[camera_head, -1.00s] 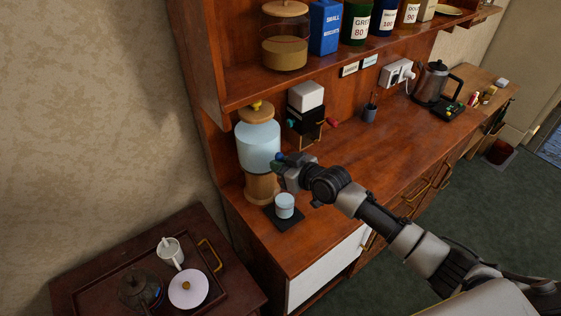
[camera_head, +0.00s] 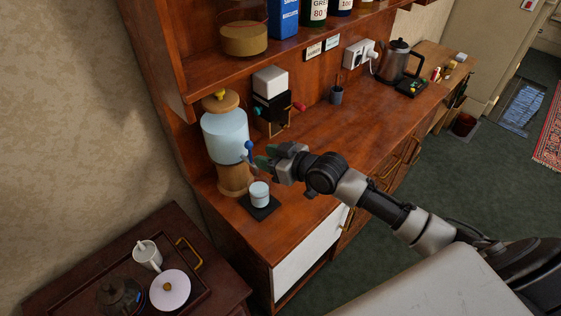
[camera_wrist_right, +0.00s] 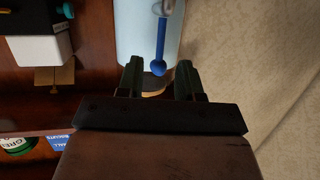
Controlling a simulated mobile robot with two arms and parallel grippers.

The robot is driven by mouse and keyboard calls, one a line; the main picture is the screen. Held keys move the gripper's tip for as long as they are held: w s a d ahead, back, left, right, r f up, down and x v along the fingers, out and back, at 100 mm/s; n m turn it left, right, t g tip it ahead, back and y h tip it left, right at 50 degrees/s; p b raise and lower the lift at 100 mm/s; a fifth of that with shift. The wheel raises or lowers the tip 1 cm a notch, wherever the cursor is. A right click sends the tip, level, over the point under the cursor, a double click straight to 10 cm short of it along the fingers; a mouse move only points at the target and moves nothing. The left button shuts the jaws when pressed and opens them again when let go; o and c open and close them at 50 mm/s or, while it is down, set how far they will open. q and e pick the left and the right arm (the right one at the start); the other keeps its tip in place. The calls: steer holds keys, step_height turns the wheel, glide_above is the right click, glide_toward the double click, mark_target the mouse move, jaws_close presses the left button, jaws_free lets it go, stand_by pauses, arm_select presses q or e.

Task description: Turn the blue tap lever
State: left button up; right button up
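The blue tap lever (camera_head: 248,147) sticks out from the front of the pale blue drinks dispenser (camera_head: 224,136), which stands on a wooden base. In the right wrist view the lever (camera_wrist_right: 160,47) shows just beyond the fingertips, lined up between them. My right gripper (camera_head: 268,157) is just right of the lever in the head view, apart from it. Its two fingers (camera_wrist_right: 158,78) are spread with nothing between them. A pale cup (camera_head: 259,190) stands on a black mat (camera_head: 266,211) below the tap. My left gripper is not in view.
A black and white box dispenser (camera_head: 271,105) with a red and a teal knob stands behind, near the wall. A side table at lower left holds a tray with a teapot (camera_head: 119,296) and a white mug (camera_head: 147,252). The counter right of my arm is mostly clear.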

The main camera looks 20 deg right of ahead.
steer(key=shift+b+v, duration=0.4)
steer(key=shift+v, duration=1.9)
